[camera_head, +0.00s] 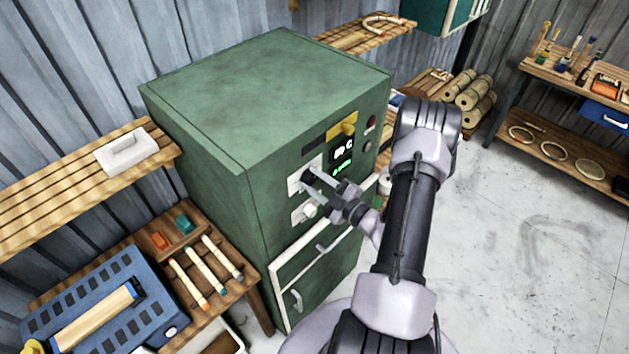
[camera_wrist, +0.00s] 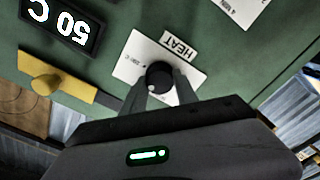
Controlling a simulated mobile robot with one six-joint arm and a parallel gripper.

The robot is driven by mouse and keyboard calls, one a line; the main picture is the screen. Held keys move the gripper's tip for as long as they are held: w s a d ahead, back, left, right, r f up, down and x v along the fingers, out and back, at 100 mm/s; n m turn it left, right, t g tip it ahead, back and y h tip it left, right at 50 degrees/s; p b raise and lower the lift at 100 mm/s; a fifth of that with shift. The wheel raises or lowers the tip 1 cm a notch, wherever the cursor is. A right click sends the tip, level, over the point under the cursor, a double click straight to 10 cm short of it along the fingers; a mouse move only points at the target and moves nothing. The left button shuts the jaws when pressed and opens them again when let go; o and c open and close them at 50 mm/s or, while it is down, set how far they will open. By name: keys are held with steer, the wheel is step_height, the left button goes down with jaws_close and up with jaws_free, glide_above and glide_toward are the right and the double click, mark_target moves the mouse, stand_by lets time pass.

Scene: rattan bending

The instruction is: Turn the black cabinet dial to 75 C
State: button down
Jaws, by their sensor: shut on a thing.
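The green cabinet (camera_head: 220,100) stands in the middle of the head view. Its black dial (camera_wrist: 159,74) sits on a white plate (camera_wrist: 135,52) marked HEAT in the wrist view. My gripper (camera_wrist: 160,86) is shut on the dial, one finger on each side of it. In the head view my gripper (camera_head: 316,182) reaches the cabinet front and largely hides the dial. The display (camera_wrist: 62,22) appears turned over in the wrist view and reads 50 C. The same display glows in the head view (camera_head: 343,157). The dial's pointer is too small to read.
A yellow plate with a knob (camera_wrist: 45,85) is near the display. A white knob (camera_head: 308,211) and a door handle (camera_head: 297,300) are lower on the cabinet front. A low table with a blue slotted box (camera_head: 150,310) stands left. The floor at right is clear.

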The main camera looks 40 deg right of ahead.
steer(key=c, duration=0.9)
jaws_free()
steer(key=shift+c, duration=0.2)
steer(key=shift+s, duration=0.1)
steer(key=s+d+b, duration=0.1)
steer(key=s+b, duration=0.1)
steer(key=s, duration=1.5)
steer(key=shift+s+d+b, duration=0.15)
steer(key=shift+d+b, duration=0.05)
steer(key=shift+b, duration=0.15)
